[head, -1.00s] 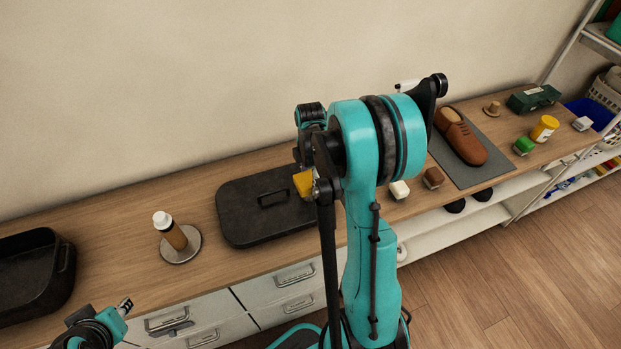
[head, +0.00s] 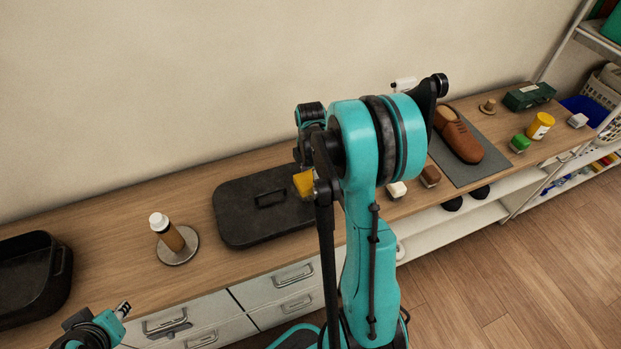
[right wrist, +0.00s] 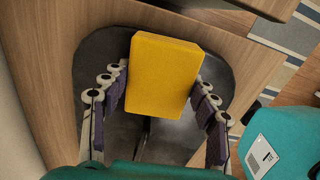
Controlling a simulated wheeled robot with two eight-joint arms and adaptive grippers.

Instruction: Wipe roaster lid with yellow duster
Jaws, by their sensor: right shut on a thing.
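The black roaster lid (head: 240,222) lies flat on the wooden counter, its handle (head: 271,199) up. The yellow duster (head: 303,183) is over the right part of the lid; it also shows as a yellow block (right wrist: 165,75) in the right wrist view. My right gripper (right wrist: 161,85) is shut on the duster, a finger on each side. Whether the duster touches the lid I cannot tell. My right arm hides the lid's right end in the head view. My left gripper (head: 122,309) is low at the left, away from the lid, too small to judge.
The open black roaster pan (head: 38,285) stands at far left. A white-capped bottle (head: 168,232) stands on a round disc between pan and lid. Right of my arm are small brushes (head: 430,176), a brown shoe (head: 458,135) on a grey mat and a yellow jar (head: 540,126).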

